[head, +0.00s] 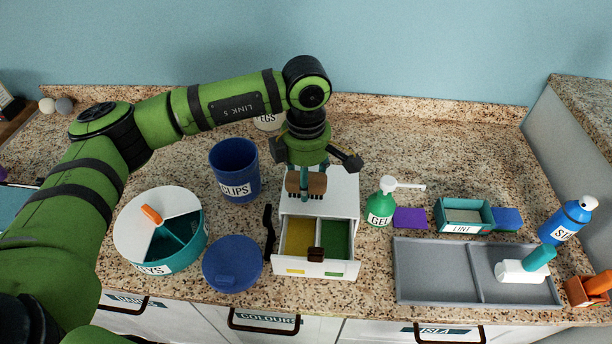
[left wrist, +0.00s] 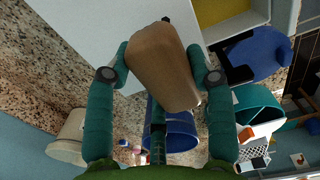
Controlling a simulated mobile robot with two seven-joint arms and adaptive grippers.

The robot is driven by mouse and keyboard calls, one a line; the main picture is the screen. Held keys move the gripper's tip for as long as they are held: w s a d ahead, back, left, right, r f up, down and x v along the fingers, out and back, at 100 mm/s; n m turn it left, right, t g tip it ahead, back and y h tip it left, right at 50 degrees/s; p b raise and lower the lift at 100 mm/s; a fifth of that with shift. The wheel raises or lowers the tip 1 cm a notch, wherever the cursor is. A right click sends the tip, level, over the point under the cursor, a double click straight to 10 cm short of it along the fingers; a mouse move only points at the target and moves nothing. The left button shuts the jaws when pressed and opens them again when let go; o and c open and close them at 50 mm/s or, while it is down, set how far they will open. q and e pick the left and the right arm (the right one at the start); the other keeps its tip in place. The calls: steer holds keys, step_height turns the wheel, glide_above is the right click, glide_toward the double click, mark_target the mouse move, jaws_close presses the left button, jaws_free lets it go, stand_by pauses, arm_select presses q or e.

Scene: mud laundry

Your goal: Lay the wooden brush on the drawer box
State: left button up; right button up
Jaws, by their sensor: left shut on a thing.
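The wooden brush (head: 307,185) is brown with bristles pointing down in the head view. My left gripper (head: 304,172) is shut on it, and its two teal fingers press the brush from both sides in the left wrist view, where the brush (left wrist: 160,65) fills the middle. The white drawer box (head: 343,190) stands under and behind the brush. The brush is over the left part of its top; I cannot tell if they touch. The drawer (head: 318,268) is pulled out at the front, with yellow and green compartments. My right gripper is not in view.
A green GEL bottle (head: 380,203), purple sponge (head: 410,218), teal LINT box (head: 464,215) and grey tray (head: 430,272) are right. The back counter is mostly clear.

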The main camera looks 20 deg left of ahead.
arm_select(q)
steer(key=shift+a+f+p, duration=0.1)
steer(key=shift+f+p, duration=0.2)
steer(key=shift+f, duration=0.6)
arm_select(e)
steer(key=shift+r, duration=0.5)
arm_select(q)
steer(key=shift+f+b, duration=0.15)
steer(key=shift+b, duration=0.15)
steer(key=o, duration=1.2)
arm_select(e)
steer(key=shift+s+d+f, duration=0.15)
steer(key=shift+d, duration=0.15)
